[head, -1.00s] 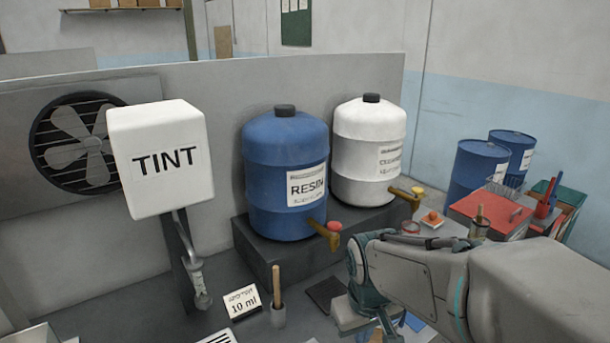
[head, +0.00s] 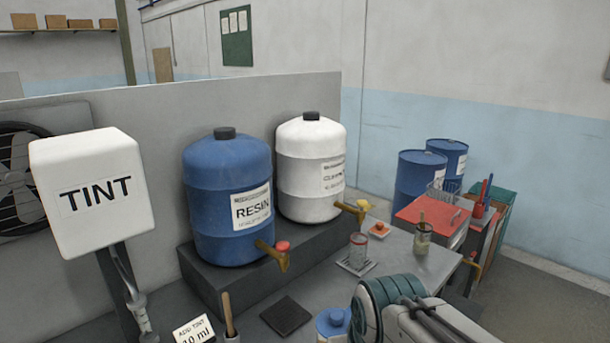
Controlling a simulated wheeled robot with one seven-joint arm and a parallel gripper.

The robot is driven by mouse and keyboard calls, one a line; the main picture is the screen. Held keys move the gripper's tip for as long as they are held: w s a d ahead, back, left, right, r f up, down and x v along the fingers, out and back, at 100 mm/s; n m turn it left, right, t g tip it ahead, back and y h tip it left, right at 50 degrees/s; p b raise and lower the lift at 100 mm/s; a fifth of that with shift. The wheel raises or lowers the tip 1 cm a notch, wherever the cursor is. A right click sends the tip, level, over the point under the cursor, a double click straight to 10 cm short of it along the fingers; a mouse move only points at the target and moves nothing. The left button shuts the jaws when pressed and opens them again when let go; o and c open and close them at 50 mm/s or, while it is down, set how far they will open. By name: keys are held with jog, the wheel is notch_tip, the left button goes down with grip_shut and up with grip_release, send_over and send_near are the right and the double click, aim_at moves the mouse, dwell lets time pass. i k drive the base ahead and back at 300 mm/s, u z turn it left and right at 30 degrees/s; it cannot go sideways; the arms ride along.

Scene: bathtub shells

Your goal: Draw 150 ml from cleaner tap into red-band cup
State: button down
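The white cleaner drum (head: 308,165) stands on a dark plinth at the back. Its label is partly turned away. A clear cup with a red band (head: 358,246) stands upright on a small grate, below and just right of the tap outlet. I cannot make out any liquid in the cup or a stream from the tap. My arm reaches in from the lower right, in front of the bench.
The blue resin drum (head: 227,205) with its red-knobbed tap (head: 281,247) stands left of the cleaner drum. The white tint box (head: 92,185) is farther left. A jar with a brush (head: 423,238) and an orange item (head: 379,230) lie right of the cup. A dark pad (head: 287,316) lies in front.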

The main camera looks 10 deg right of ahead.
aim_at(361, 203)
jog(key=k, duration=1.3)
jog(key=z, duration=1.05)
jog(key=i, duration=1.35)
jog(key=z, duration=0.5)
jog(key=i, duration=1.25)
jog(key=u, duration=1.45)
jog(key=i, duration=0.7)
jog(key=u, duration=0.7)
